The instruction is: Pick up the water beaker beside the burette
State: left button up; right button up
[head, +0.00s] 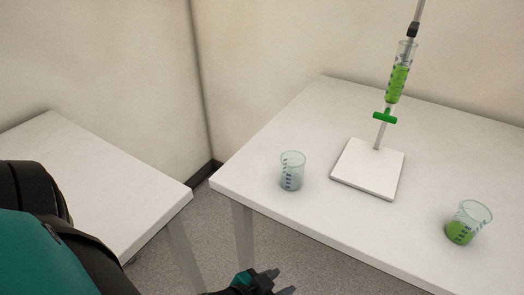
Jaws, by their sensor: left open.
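A clear beaker (292,172) with dark markings stands upright on the white table, left of the burette's base; it looks to hold clear liquid or nothing, I cannot tell which. The burette (398,80) holds green liquid and has a green stopcock. It is mounted on a stand with a white square base (368,169). Another beaker (468,222) with green liquid stands at the right. My left gripper (281,283) is at the bottom edge, in front of the table and apart from the beaker. It is open and empty, partly cut off by the frame. My right gripper is out of view.
The white table (325,115) has bare surface around the beaker, and its front edge lies between my gripper and the beaker. A second white table (85,175) stands at the left, with a floor gap between them. Walls close off the back.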

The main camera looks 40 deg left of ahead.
aim_at(293, 162)
jog(key=j+u, duration=0.15)
jog(key=u, duration=0.25)
jog(key=j+u, duration=0.15)
jog(key=u, duration=0.25)
